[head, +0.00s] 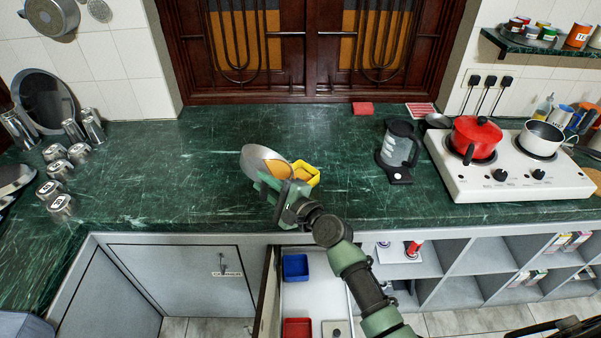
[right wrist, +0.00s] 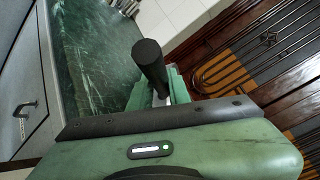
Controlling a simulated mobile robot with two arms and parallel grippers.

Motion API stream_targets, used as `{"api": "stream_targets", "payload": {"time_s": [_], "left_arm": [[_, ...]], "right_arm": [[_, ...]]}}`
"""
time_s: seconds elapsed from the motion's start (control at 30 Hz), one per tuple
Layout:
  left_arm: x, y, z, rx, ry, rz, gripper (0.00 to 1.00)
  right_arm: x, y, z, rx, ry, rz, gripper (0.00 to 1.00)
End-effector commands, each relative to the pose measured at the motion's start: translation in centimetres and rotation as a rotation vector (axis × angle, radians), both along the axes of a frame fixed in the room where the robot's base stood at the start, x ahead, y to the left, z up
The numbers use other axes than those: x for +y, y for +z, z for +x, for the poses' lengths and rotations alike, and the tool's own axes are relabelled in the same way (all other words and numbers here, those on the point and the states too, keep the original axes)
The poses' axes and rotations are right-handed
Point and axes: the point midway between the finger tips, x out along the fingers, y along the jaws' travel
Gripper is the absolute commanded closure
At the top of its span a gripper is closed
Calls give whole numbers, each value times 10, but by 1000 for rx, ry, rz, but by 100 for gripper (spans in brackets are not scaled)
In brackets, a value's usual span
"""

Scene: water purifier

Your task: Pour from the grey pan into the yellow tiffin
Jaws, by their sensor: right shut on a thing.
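The grey pan (head: 250,160) is off the counter, tilted with its mouth towards the right. An orange-brown patch shows inside it; I cannot tell if it is moving. The yellow tiffin (head: 306,173) stands on the counter just right of the pan's lower rim, partly hidden by the pan and my gripper. My right gripper (head: 283,193) is shut on the pan's handle. The right wrist view shows the dark handle (right wrist: 150,62) between the green fingers; the pan's bowl and the tiffin are hidden there. My left gripper is not in view.
A glass jug (head: 398,145) stands right of the tiffin, then a white stove (head: 500,180) with a red pot (head: 475,138) and a white pot (head: 541,138). Several steel cups stand at the left. The green counter (head: 160,180) is clear left of the pan. A drawer is open below.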

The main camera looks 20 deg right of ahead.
Motion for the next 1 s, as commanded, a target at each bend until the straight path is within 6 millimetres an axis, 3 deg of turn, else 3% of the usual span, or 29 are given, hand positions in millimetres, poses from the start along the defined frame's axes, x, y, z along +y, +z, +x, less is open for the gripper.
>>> {"api": "stream_targets", "payload": {"time_s": [0.6, 1.0], "left_arm": [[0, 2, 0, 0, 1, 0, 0], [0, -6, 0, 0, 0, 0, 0]], "right_arm": [[-13, 18, 3, 6, -1, 67, 100], [-19, 17, 4, 14, -1, 111, 100]]}}
